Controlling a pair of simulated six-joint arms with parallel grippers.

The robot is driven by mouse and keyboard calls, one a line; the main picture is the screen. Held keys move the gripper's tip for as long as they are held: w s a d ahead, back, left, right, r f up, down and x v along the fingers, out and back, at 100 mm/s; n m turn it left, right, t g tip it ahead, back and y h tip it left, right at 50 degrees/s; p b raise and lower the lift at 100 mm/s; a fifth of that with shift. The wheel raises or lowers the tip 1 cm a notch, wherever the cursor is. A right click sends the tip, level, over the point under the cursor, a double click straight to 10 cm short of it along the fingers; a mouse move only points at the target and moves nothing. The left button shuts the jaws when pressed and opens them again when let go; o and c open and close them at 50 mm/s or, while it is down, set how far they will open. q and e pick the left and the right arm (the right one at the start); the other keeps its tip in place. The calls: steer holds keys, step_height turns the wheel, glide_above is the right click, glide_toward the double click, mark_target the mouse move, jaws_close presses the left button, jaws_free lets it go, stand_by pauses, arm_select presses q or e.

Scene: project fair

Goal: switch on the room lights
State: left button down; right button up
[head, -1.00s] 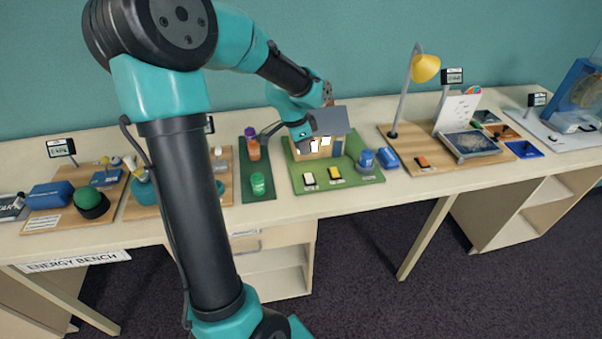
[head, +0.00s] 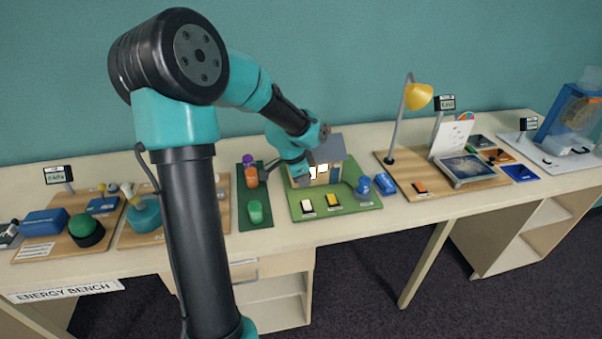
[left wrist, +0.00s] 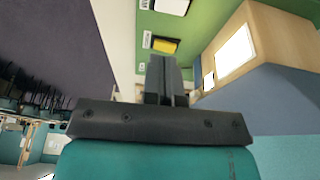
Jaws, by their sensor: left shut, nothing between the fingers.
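A model house (head: 333,174) with a grey roof stands on a green board (head: 350,205). Its front windows look bright white, and they also show bright in the left wrist view (left wrist: 235,50). In front of it on the board are a white rocker switch (head: 307,206) and a yellow rocker switch (head: 333,202). My left gripper (head: 301,182) is shut and empty at the house's left front. In the left wrist view its closed fingers (left wrist: 168,72) point toward the yellow switch (left wrist: 164,45), apart from it, with the white switch (left wrist: 173,6) beyond. My right gripper is not in view.
Blue knobs (head: 385,184) sit at the board's right side. A dark green mat with a green container (head: 255,212) lies left of it. A yellow desk lamp (head: 418,96) stands on a wooden board further right. The bench's front edge is clear.

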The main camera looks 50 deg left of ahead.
mark_target(310, 206)
arm_select(q)
steer(key=x, duration=0.5)
steer(key=s+x, duration=0.1)
steer(key=x, duration=0.2)
steer(key=shift+a+f, duration=0.1)
steer(key=shift+a, duration=0.1)
steer(key=shift+f, duration=0.4)
steer(key=shift+f, duration=0.1)
steer(key=shift+f, duration=0.2)
steer(key=shift+w+a+r, duration=0.25)
steer(key=shift+w+a, duration=0.15)
steer(key=shift+a, duration=0.25)
